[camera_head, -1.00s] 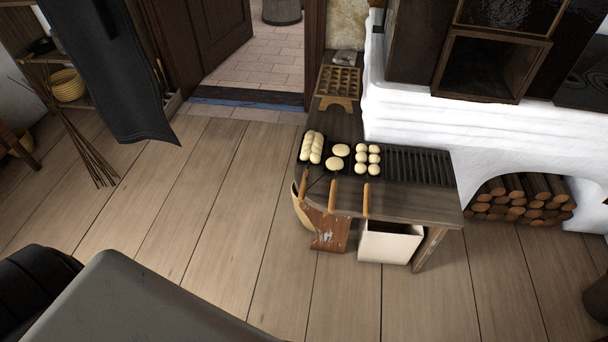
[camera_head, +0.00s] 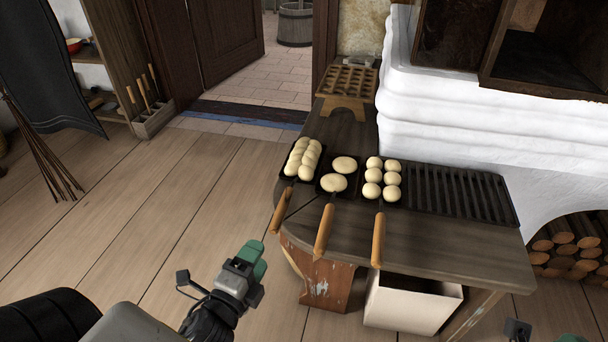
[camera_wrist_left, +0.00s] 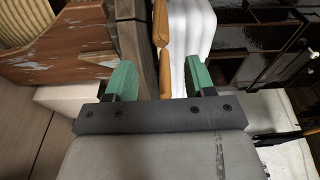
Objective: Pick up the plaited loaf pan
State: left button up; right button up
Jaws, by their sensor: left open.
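The plaited loaf pan (camera_head: 287,170) is the leftmost of three dark pans on the wooden bench, with a pale plaited loaf (camera_head: 303,158) in it. Its wooden handle (camera_head: 281,211) points over the bench's front left edge. My left gripper (camera_head: 257,261) is open and empty, in front of and below that handle, apart from it. In the left wrist view its green fingers (camera_wrist_left: 160,78) are spread, with wooden handles (camera_wrist_left: 161,22) beyond them; I cannot tell which handle is which.
Beside it are a pan with two round loaves (camera_head: 334,183) and a pan with several buns (camera_head: 383,182), their handles close by. A grate (camera_head: 460,192) lies to the right. A white box (camera_head: 410,305) stands under the bench (camera_head: 430,240).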

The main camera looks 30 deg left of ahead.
aim_at(279, 221)
pick_arm(q)
jog(key=w, duration=0.5)
jog(key=shift+w+a+r, duration=0.15)
jog(key=shift+w, duration=0.05)
jog(key=w+b, duration=0.1)
jog(key=w, duration=0.3)
jog(key=shift+w+a+f+b, duration=0.1)
jog(key=shift+a+f+b, duration=0.1)
jog(key=shift+b, duration=0.2)
jog(key=shift+w+r, duration=0.1)
jog(key=shift+w, duration=0.45)
grip_shut()
